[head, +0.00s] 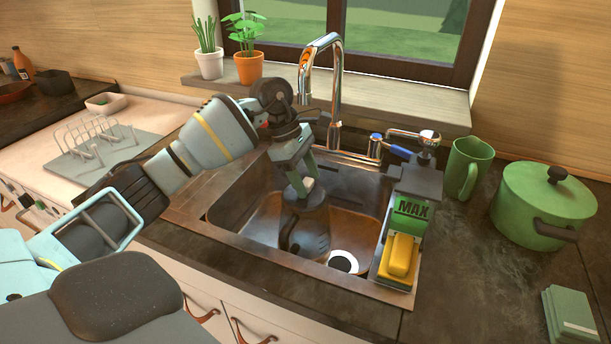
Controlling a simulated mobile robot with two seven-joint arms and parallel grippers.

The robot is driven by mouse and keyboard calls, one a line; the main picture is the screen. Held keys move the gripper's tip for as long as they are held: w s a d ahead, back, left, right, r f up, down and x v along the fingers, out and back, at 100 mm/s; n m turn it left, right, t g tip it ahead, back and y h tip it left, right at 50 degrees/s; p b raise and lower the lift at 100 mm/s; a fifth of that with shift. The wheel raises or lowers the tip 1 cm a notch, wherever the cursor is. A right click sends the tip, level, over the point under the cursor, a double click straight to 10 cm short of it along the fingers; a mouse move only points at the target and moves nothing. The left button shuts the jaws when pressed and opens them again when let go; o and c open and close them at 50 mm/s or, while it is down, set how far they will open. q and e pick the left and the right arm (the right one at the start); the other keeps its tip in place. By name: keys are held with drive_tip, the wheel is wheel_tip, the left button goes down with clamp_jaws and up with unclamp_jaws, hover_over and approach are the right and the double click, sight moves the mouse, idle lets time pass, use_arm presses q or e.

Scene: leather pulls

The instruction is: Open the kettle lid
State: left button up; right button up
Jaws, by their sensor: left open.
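A dark grey kettle (306,228) stands in the sink (265,222), near its middle. My left gripper (302,182) reaches over the sink from above and points down at the top of the kettle. Its jaws are open, with a small pale piece between or just behind the fingertips. The gripper hides much of the kettle's top, so I cannot tell whether the lid is open or whether the fingers touch it. My right gripper is not in view.
A chrome faucet (336,100) rises behind the gripper. A caddy (416,212) with a yellow sponge (401,254) stands at the sink's right edge. A green mug (466,168) and green pot (541,205) stand farther right. A drying rack (97,150) is left.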

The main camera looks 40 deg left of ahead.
use_arm(q)
clamp_jaws()
